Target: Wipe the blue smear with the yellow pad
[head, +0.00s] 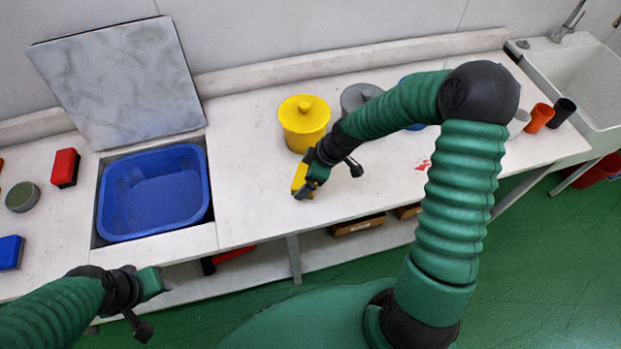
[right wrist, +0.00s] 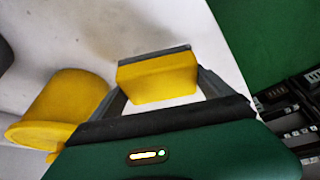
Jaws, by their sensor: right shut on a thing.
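The yellow pad (head: 299,178) is held in my right gripper (head: 306,184), over the worktop just in front of the yellow lidded pot. In the right wrist view the pad (right wrist: 157,80) sits between the two fingers, with a grey strip along its far edge. I cannot tell whether the pad touches the worktop.
A yellow pot (head: 304,124) and a grey pot (head: 360,97) stand behind the pad. A red smear (head: 422,165) lies to the right. A blue basin (head: 155,195) sits in the counter at left, beside red (head: 65,167) and blue (head: 11,252) blocks. Cups (head: 538,118) stand near the sink.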

